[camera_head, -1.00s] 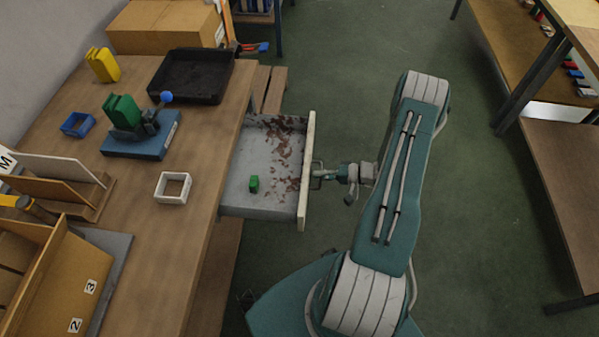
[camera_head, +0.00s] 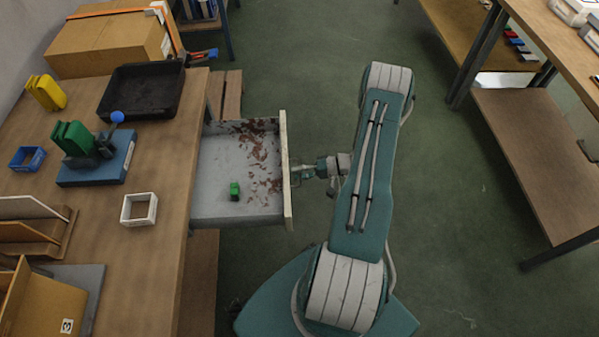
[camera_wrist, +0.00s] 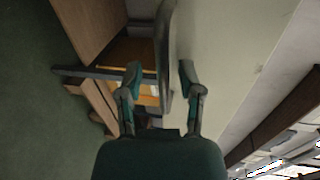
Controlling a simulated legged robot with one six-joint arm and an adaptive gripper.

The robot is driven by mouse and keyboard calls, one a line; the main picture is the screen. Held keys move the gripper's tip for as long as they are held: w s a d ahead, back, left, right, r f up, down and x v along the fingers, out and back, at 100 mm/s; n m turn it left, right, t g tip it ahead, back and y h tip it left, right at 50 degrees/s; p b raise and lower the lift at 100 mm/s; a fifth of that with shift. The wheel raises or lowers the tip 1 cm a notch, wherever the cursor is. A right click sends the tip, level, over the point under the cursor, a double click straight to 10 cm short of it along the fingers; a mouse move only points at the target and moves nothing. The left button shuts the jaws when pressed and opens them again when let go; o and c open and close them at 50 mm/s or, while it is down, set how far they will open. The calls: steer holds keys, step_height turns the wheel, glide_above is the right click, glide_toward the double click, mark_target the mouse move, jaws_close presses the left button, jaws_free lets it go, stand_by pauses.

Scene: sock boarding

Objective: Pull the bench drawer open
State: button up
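The bench drawer (camera_head: 235,205) is pulled well out from the right side of the bench (camera_head: 160,215). Its pale front panel (camera_head: 286,170) faces right and also fills much of the wrist view (camera_wrist: 225,60). My gripper (camera_head: 305,172) is at the middle of that panel, at the handle. In the wrist view, the dark handle bar (camera_wrist: 166,50) passes between the two fingers of my gripper (camera_wrist: 160,70). The fingers stand apart, with a visible gap on the left of the bar; the right fingertip is closer to it.
The drawer holds a small green block (camera_head: 234,192) and reddish-brown flakes. On the bench are a black tray (camera_head: 142,92), a blue-based fixture (camera_head: 96,165) and a white square frame (camera_head: 139,209). Green floor (camera_head: 450,230) is clear right of my arm, up to another table (camera_head: 535,165).

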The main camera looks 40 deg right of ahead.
steer(key=v, duration=1.2)
steer(key=shift+w, duration=0.1)
steer(key=w+a+r+n+g+h, duration=0.25)
steer(key=a+r+g, duration=0.35)
steer(key=r, duration=0.6)
steer(key=w+a+r+n+g+h, duration=0.2)
steer(key=w+a+r+g+h, duration=0.15)
steer(key=a+r, duration=0.7)
steer(key=s+a+r+n+t+h, duration=0.1)
steer(key=s+a+r+t+h, duration=0.2)
steer(key=s+a+r, duration=0.2)
steer(key=s+a+r+n+t+h, duration=0.1)
steer(key=s+a+r+t+h, duration=0.2)
steer(key=s+a+r, duration=0.3)
step_height(320, 180, up, 6)
steer(key=a, duration=0.3)
steer(key=shift+s+f+n+h, duration=0.25)
steer(key=shift+n+h, duration=0.05)
steer(key=shift+n, duration=0.05)
